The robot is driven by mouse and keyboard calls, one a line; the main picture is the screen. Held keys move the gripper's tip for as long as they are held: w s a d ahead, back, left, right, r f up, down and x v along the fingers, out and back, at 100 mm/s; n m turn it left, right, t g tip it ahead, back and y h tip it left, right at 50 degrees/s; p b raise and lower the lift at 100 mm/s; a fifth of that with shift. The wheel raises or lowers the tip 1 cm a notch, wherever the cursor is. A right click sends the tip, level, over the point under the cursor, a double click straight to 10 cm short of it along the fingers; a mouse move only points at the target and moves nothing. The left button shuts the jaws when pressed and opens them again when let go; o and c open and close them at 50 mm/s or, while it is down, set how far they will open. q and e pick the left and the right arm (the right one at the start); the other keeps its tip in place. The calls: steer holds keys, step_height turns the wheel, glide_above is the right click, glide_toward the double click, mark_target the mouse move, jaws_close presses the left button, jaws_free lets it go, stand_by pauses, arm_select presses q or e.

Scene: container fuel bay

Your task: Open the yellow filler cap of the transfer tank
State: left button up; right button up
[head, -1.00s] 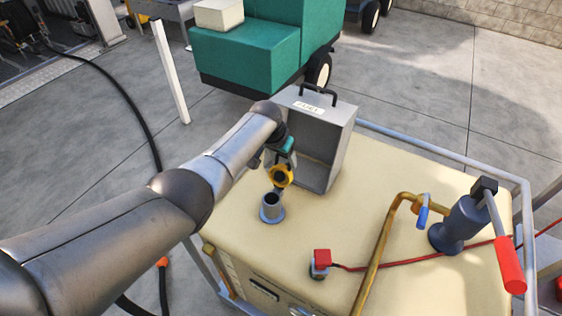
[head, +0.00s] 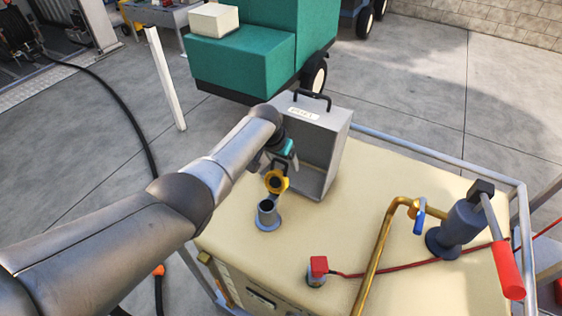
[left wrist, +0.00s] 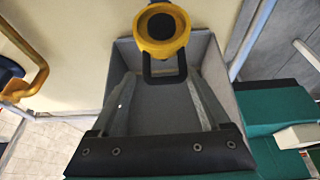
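The yellow filler cap (head: 276,182) stands tipped up beside the filler neck (head: 267,213) on the transfer tank (head: 225,235). The neck's dark mouth is uncovered. In the left wrist view the cap (left wrist: 162,27) shows at the top, with a black loop (left wrist: 164,67) below it. My left gripper (head: 281,163) is just behind and above the cap. In the left wrist view its two grey fingers (left wrist: 162,82) are apart, with the loop in front of the gap between their tips; contact with it is not clear. My right gripper is not in view.
An open grey box (head: 325,150) with a black handle stands close behind the left gripper. A red-capped fitting (head: 318,266), a brass pipe (head: 374,262) and a hand pump (head: 460,225) with a red grip are on the right of the tank top. A rail (head: 440,154) edges it.

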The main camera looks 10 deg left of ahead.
arm_select(q)
steer(key=shift+s+a+f, duration=0.1)
steer(key=shift+s+a, duration=0.05)
steer(key=shift+a, duration=0.1)
steer(key=shift+s+r+p, duration=0.15)
steer(key=shift+r+p, duration=0.2)
steer(key=p+v, duration=0.2)
steer(key=v, duration=0.3)
steer(key=shift+p, duration=0.3)
steer(key=p+v, duration=0.1)
steer(key=v, duration=0.8)
steer(key=shift+r, duration=0.3)
